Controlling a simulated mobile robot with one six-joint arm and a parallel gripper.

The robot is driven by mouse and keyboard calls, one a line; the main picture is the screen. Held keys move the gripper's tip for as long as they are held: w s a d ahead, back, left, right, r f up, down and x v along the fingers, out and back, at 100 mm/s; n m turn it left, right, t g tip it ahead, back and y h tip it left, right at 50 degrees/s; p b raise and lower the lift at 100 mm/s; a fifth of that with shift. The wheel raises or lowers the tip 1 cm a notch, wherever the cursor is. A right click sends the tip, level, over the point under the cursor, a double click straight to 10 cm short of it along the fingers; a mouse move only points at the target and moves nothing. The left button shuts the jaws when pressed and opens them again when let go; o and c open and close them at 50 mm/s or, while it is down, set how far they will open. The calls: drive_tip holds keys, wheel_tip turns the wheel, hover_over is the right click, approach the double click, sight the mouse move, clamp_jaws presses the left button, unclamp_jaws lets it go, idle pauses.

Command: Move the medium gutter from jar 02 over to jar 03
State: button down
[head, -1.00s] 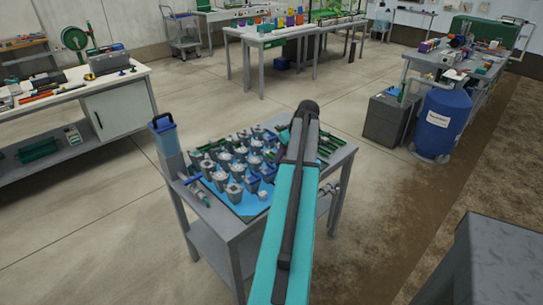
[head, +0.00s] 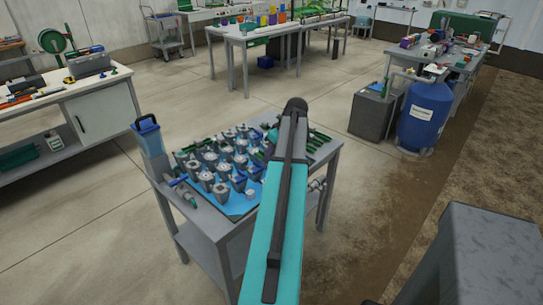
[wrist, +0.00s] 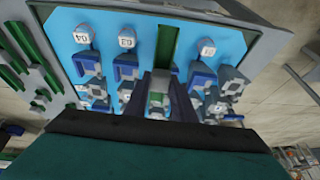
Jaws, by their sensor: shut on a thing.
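My gripper (wrist: 160,98) is shut on a grey block with a green part, which I take for the medium gutter (wrist: 168,45); its green strip runs away from the fingers, between two white-topped jars. Jar 03 (wrist: 126,42) stands left of the strip, with its number readable. Jar 04 (wrist: 82,38) is further left. A jar (wrist: 207,47) right of the strip has a number I cannot read surely. No jar top shows at the strip, so I cannot make out jar 02. In the head view my arm hides the gripper.
The jars stand on a blue mat (head: 240,205) on a grey cart (head: 225,222), among several grey and blue holders. More green gutters (wrist: 35,60) lie beside the mat. A blue-topped container (head: 148,140) stands at the cart's left corner. A blue tank (head: 425,118) is at the right.

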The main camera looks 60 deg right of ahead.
drive_tip(key=w+a+r+n, duration=0.1)
drive_tip(key=w+a+r, duration=0.2)
drive_tip(key=w+a, duration=1.15)
drive_tip(key=w+a+r+n, duration=0.1)
drive_tip(key=w+a+r, duration=0.2)
drive_tip(key=w+a, duration=1.15)
drive_tip(key=w+a+r, duration=0.2)
drive_tip(key=a, duration=1)
drive_tip(key=w+a+r+n+y, duration=0.1)
drive_tip(key=w+a+r, duration=0.1)
drive_tip(key=a, duration=1.1)
drive_tip(key=w+a+r+n, duration=0.1)
drive_tip(key=w+a+r, duration=0.1)
drive_tip(key=a, duration=1)
drive_tip(key=shift+w+a+r+y, duration=0.2)
drive_tip(key=shift+w+y, duration=0.1)
drive_tip(key=shift+w, duration=0.5)
drive_tip(key=shift+d, duration=0.1)
